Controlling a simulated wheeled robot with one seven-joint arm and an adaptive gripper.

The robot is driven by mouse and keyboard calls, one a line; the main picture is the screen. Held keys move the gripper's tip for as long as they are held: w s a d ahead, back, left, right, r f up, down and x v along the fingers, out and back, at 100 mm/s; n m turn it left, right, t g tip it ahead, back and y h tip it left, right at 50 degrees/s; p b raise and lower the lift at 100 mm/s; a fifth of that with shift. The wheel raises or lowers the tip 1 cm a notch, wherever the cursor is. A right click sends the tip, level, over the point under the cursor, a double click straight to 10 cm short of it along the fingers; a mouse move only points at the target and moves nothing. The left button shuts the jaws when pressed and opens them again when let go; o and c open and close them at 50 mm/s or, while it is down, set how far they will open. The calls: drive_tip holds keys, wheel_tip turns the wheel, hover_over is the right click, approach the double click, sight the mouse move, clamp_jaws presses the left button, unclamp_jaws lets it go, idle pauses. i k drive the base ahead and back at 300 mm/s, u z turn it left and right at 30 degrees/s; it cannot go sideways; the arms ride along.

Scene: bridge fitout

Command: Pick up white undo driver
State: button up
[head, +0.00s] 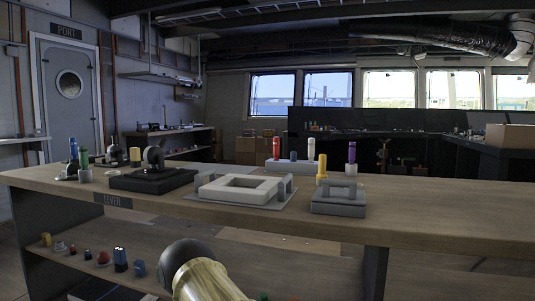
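A white upright driver (311,149) stands in a grey rack (293,167) toward the back of the wooden bench top. A red driver (276,148) and a short blue-grey one (293,156) stand to its left in the same rack. Its lower end is hidden in the rack. My gripper is not in view. A dark and gold rounded part at the bottom edge cannot be made out as a gripper.
The wooden bench (430,212) also bears a white square frame (243,188), a grey block with a handle (338,200), yellow and purple drivers, and a black lever base (153,180). Small parts lie on the lower shelf (200,258). The bench's right end is clear.

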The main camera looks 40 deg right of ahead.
sight(311, 142)
drive_tip(key=u, duration=1.05)
drive_tip(key=i, duration=3.3)
drive_tip(key=z, duration=3.65)
drive_tip(key=i, duration=0.55)
drive_tip(key=z, duration=0.1)
